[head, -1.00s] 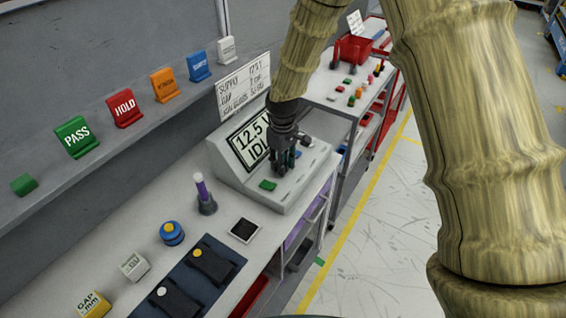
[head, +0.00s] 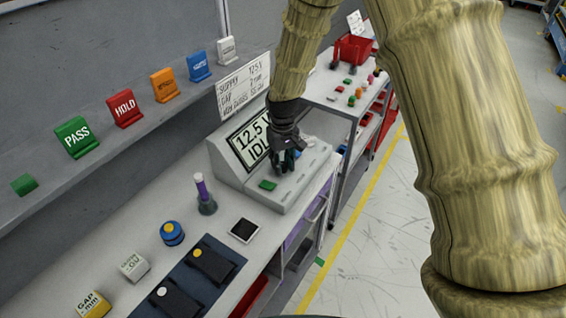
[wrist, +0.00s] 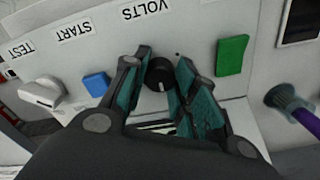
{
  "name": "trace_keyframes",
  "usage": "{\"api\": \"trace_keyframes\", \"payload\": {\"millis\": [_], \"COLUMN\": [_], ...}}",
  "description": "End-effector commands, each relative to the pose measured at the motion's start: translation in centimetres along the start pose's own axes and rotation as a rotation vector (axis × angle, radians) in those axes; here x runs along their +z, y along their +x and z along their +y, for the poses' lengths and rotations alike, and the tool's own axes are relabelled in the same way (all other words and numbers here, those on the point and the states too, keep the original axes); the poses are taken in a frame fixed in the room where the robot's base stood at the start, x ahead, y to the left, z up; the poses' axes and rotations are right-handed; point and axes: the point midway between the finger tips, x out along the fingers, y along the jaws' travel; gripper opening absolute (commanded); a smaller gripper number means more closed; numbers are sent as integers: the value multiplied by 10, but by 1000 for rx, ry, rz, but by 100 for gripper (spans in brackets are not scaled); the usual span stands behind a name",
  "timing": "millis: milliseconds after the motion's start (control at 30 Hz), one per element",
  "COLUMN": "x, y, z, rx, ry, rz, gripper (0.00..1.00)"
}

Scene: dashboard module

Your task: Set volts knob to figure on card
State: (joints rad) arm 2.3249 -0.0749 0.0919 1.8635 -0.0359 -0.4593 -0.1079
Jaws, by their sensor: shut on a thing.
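The volts knob (wrist: 159,74) is round and black with a pale pointer line, below the VOLTS label (wrist: 145,10) in the wrist view. My gripper (wrist: 163,68) has its teal fingers on both sides of the knob and is shut on it. In the head view my gripper (head: 286,160) is over the sloped panel of the grey console (head: 300,185) and hides the knob. The display (head: 250,143) reads 12.5 and IDL, its right edge covered by my gripper. The card (head: 243,90) behind the console has a SUPPLY line reading 12.5 V.
Close to the knob are a green button (wrist: 231,55), a blue START button (wrist: 96,84) and a white TEST switch (wrist: 41,93). A holder with a purple tool (head: 205,200) and a black-topped pad (head: 243,230) stand left of the console.

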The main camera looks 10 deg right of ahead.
Motion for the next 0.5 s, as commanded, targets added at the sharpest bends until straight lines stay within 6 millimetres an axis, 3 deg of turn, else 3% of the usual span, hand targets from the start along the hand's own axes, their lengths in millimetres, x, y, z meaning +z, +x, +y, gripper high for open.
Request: {"api": "trace_keyframes", "payload": {"millis": [133,167,267,500], "x": [-1,-1,-1,0], "y": [-1,-1,-1,0], "z": [1,1,1,0], "rx": [1,1,1,0], "ry": [0,0,0,-1], "rz": [3,3,3,1], "gripper": [4,33,51,51]}}
